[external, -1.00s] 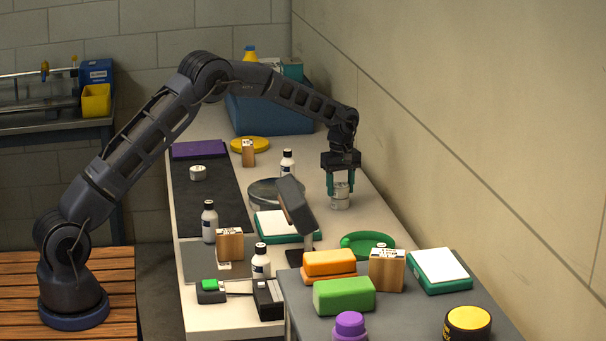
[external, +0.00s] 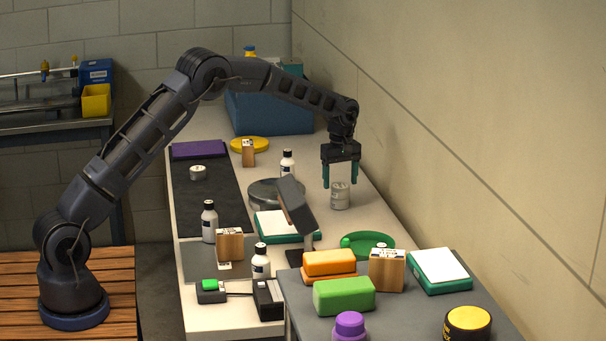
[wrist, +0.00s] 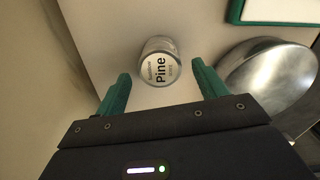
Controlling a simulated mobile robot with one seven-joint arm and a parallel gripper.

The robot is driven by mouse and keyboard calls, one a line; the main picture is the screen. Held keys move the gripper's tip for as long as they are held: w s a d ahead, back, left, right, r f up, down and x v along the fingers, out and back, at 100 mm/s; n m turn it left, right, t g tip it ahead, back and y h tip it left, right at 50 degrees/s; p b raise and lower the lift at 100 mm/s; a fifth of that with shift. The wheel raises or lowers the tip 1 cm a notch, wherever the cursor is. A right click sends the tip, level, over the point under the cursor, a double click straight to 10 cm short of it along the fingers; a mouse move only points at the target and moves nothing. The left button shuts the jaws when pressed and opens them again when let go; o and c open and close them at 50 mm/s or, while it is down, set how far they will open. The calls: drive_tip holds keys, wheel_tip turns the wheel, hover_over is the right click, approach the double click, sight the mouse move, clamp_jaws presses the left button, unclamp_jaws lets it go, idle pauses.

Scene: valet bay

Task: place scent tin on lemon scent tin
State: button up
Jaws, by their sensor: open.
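A silvery scent tin (external: 340,188) with a white top reading "Pine" stands upright on the bench, also visible in the wrist view (wrist: 159,66). In the external view it appears to rest on a second similar tin (external: 340,203), forming a short, aligned stack. The lower tin's label cannot be read, and the upper tin hides it in the wrist view. My gripper (external: 340,184) is open, its teal fingers apart on either side of the upper tin's top, with gaps visible in the wrist view (wrist: 161,71). Another small tin (external: 198,172) sits on the dark mat.
A round metal dish (external: 264,194), a white bottle (external: 287,163) and a tilted dark-headed stand (external: 294,204) are left of the stack. A green ring-like dish (external: 368,242) lies nearer the camera. The wall (external: 450,110) rises at the right; the bench right of the stack is clear.

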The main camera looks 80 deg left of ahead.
sight(340, 185)
wheel_tip(340, 185, up, 10)
drive_tip(key=shift+f, duration=0.15)
drive_tip(key=s+d+r+m+t, duration=0.1)
drive_tip(key=s+d+r+m, duration=0.4)
drive_tip(key=s+d+r, duration=0.7)
drive_tip(key=s+d+r+m+t, duration=0.1)
drive_tip(key=s+d+r+m, duration=0.1)
drive_tip(key=s+d+r, duration=0.35)
drive_tip(key=s+d+r+m, duration=0.3)
drive_tip(key=s+d, duration=0.4)
drive_tip(key=d, duration=0.1)
drive_tip(key=s+d+f+m+t, duration=0.1)
drive_tip(key=s+d+f+m, duration=0.1)
drive_tip(key=s, duration=0.8)
drive_tip(key=s+d+f+m, duration=0.3)
drive_tip(key=s+d, duration=0.4)
drive_tip(key=s, duration=0.3)
drive_tip(key=s+d+f+m+t, duration=0.1)
drive_tip(key=s+d+m, duration=0.3)
drive_tip(key=s, duration=0.7)
drive_tip(key=shift+d+f+m+t, duration=0.3)
drive_tip(key=shift+f+m, duration=0.3)
drive_tip(key=shift+f, duration=0.05)
